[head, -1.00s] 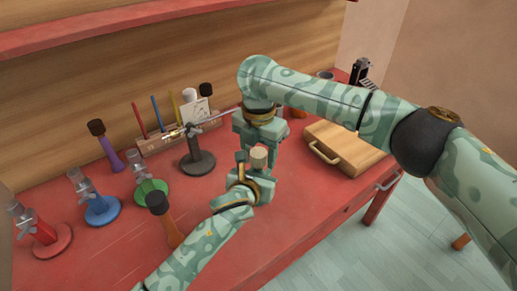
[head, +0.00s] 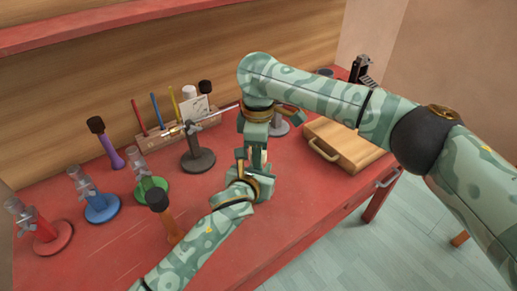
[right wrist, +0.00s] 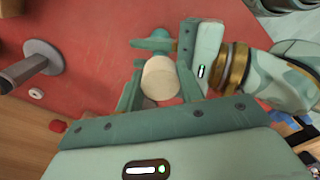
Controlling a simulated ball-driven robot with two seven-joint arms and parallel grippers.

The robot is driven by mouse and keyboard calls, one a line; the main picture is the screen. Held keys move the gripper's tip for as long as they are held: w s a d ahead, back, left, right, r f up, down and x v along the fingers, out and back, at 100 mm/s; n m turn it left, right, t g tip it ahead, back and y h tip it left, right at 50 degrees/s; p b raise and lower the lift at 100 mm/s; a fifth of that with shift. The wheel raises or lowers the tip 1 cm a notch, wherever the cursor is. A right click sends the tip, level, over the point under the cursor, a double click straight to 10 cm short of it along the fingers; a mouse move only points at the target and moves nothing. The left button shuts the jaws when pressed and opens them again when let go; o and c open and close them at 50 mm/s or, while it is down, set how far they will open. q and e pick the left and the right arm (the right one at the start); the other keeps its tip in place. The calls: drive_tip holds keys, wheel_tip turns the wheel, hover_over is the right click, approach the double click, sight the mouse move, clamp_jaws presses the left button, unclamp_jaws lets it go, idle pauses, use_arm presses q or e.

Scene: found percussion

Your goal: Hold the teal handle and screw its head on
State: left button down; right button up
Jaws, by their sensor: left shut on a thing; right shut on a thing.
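The cream, round-topped head (right wrist: 160,80) is between the two fingers of my right gripper (right wrist: 160,92) in the right wrist view. My right gripper (head: 256,146) comes down from above in the head view and is shut on the head, hiding most of it. My left gripper (head: 254,168) is directly below, close to the right one, and is shut on the handle. The teal handle is mostly hidden by the grippers, which are a similar green; I cannot make out its outline or how far the head sits on it.
A dark stand (head: 198,160) with a thin rod is left of the grippers. Green (head: 151,188), blue (head: 102,209) and red (head: 53,238) stands and a dark-headed orange mallet (head: 165,213) are further left. A wooden case (head: 347,146) lies right. The red front table is clear.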

use_arm(q)
drive_tip(key=shift+d, duration=0.15)
use_arm(e)
drive_tip(key=o, duration=1.1)
drive_tip(key=shift+r, duration=0.15)
drive_tip(key=shift+r, duration=2.1)
drive_tip(key=shift+c, duration=0.6)
drive_tip(key=n, duration=0.1)
drive_tip(key=r+n, duration=0.1)
drive_tip(key=n, duration=0.2)
drive_tip(key=shift+a+r, duration=0.15)
drive_tip(key=shift+r, duration=0.2)
drive_tip(key=n, duration=0.1)
drive_tip(key=r+n, duration=0.1)
drive_tip(key=n, duration=0.2)
drive_tip(key=shift+r+n, duration=0.3)
drive_tip(key=shift+r, duration=0.05)
